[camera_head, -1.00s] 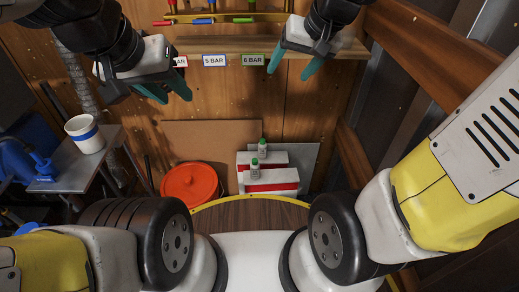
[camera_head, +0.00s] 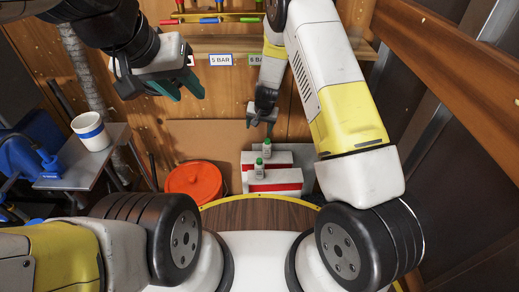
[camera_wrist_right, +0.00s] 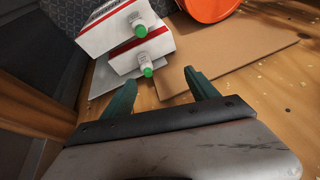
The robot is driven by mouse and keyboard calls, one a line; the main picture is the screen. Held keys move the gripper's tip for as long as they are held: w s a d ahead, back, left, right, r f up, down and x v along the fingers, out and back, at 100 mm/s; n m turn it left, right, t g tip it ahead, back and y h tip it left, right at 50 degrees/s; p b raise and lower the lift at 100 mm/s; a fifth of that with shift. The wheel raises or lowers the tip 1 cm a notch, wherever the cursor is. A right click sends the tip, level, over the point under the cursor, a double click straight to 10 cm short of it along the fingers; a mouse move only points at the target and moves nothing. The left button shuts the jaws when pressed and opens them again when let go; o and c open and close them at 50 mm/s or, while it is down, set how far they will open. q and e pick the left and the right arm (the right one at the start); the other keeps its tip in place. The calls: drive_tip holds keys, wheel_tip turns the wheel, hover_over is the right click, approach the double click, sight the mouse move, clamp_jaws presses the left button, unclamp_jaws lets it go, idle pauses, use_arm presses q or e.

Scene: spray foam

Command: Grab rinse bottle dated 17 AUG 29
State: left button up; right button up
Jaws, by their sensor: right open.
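Two small white bottles with green caps stand on red-and-white boxes. In the head view the nearer bottle (camera_head: 259,169) is on the front box and the farther bottle (camera_head: 266,150) is just behind it. In the right wrist view one green cap (camera_wrist_right: 140,30) and another green-capped bottle (camera_wrist_right: 146,67) show. The dates on the labels are too small to read. My right gripper (camera_head: 261,121) is open and empty, above and behind the bottles; its fingers (camera_wrist_right: 162,88) also show in the right wrist view. My left gripper (camera_head: 191,92) is empty at upper left, its fingers apart.
The front box (camera_head: 275,187) and a box behind it stand near the wooden wall. An orange-red lid (camera_head: 193,181) lies to their left. A side table with a white cup (camera_head: 91,131) is at left. A shelf (camera_head: 225,45) runs above.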

sight(259, 169)
drive_tip(key=shift+h, duration=0.9)
drive_tip(key=s+f, duration=0.1)
drive_tip(key=f, duration=0.6)
drive_tip(key=s+f, duration=0.1)
drive_tip(key=f, duration=0.6)
drive_tip(key=s+f, duration=0.1)
drive_tip(key=f, duration=0.6)
drive_tip(key=shift+a+f, duration=0.15)
drive_tip(key=x, duration=0.2)
drive_tip(key=shift+w+f, duration=0.1)
drive_tip(key=shift+f, duration=0.2)
drive_tip(key=shift+w+x, duration=0.2)
drive_tip(key=shift+x, duration=1.15)
drive_tip(key=shift+w+x, duration=0.2)
drive_tip(key=shift+x, duration=1.1)
drive_tip(key=shift+r, duration=0.2)
clamp_jaws()
